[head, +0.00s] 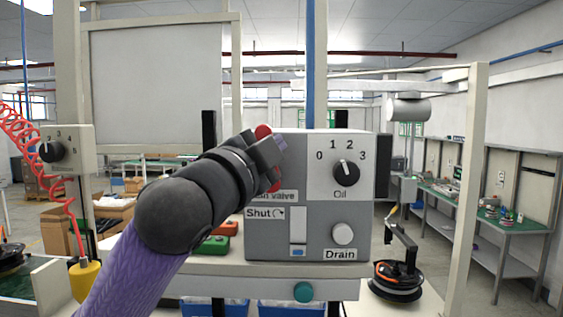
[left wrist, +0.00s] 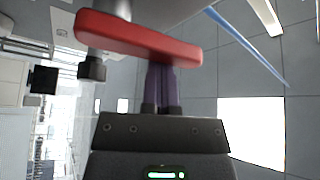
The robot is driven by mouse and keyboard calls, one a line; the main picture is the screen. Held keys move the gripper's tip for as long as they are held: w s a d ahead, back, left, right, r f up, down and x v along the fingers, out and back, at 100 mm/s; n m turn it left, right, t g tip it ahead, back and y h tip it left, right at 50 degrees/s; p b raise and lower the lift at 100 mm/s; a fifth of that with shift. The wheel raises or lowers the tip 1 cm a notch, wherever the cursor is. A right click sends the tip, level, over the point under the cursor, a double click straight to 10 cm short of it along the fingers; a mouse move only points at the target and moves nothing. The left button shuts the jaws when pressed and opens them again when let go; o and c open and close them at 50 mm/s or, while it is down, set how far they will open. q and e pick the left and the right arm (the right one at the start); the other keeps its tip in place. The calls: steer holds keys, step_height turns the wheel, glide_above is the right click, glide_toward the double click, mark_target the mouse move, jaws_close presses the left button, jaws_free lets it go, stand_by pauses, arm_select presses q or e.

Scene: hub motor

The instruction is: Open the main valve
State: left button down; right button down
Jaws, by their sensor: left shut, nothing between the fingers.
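The main valve's red handle (head: 263,131) is on the upper left of the grey control box (head: 325,245). My left gripper covers most of it in the head view; red shows above and below. The label under it is partly hidden, reading "valve". In the left wrist view the handle is a red bar (left wrist: 140,38) across the top. My left gripper (head: 281,144) is shut and empty, its purple fingers (left wrist: 162,85) close against or just beside the bar; I cannot tell whether they touch. My right gripper is not in view.
A teal button (head: 303,292) is below. A frame post (head: 466,190) stands at right.

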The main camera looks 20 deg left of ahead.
arm_select(q)
steer(key=a+f+n+t+y+b, duration=0.1)
steer(key=n+y+b, duration=0.2)
steer(key=n, duration=0.2)
steer(key=a+f+n+t+y+b, duration=0.1)
steer(key=a+n+y+b, duration=0.1)
steer(key=n, duration=0.3)
steer(key=s+a+f+n+y+b, duration=0.1)
steer(key=n+y+b, duration=0.3)
steer(key=n, duration=0.2)
steer(key=shift+s+a+f+t, duration=0.1)
steer(key=shift+a+f+t, duration=0.05)
steer(key=shift+a+t, duration=0.2)
steer(key=shift+f, duration=0.1)
